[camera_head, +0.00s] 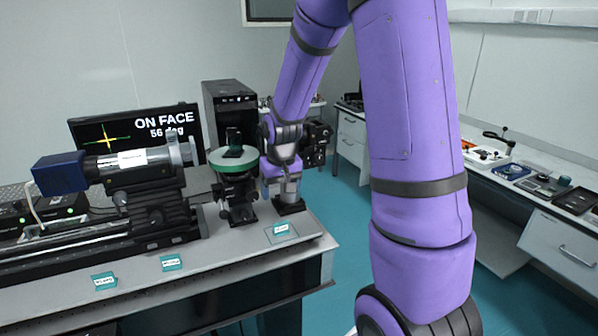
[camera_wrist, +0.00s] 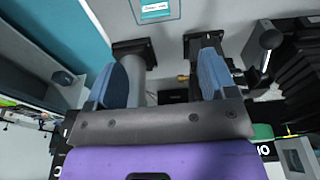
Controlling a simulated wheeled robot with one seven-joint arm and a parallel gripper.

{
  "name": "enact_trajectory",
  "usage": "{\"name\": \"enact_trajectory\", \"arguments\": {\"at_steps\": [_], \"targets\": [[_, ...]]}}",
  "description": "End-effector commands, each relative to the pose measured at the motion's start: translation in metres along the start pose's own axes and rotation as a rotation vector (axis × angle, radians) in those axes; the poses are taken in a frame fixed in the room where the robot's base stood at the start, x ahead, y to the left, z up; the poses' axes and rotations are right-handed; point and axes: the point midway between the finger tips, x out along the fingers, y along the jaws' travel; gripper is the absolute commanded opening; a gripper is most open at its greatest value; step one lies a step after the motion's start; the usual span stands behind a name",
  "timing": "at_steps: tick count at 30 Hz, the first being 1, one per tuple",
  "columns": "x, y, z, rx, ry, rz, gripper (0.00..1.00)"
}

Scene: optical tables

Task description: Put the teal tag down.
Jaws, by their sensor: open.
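Three teal tags with white labels lie on the optical table (camera_head: 240,262). One tag (camera_head: 281,229) lies flat on a pale square near the right end of the table; it also shows at the top of the wrist view (camera_wrist: 155,9). The other two, the middle tag (camera_head: 171,263) and the left tag (camera_head: 103,281), lie along the front edge. My gripper (camera_head: 281,178) is above the table behind the right tag, close to a short silver post (camera_head: 289,190). In the wrist view its two blue fingers (camera_wrist: 163,80) are apart, with no tag between them.
A round green-topped stage (camera_head: 233,158) stands left of my gripper. A blue-ended instrument (camera_head: 60,172) on a rail fills the left of the table. Behind is a monitor (camera_head: 135,135) reading "ON FACE 56 deg". A cluttered side bench (camera_head: 530,205) stands at the right.

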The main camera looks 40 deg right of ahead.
Motion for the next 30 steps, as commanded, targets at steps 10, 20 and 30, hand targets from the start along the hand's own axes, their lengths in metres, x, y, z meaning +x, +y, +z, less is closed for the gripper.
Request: {"name": "enact_trajectory", "arguments": {"at_steps": [10, 20, 30], "targets": [[-0.113, -0.031, 0.045, -0.080, 0.099, -0.013, 0.78], [-0.194, -0.048, 0.115, -0.155, 0.187, -0.038, 0.78], [-0.244, -0.051, 0.195, -0.225, 0.267, -0.073, 0.78]]}}
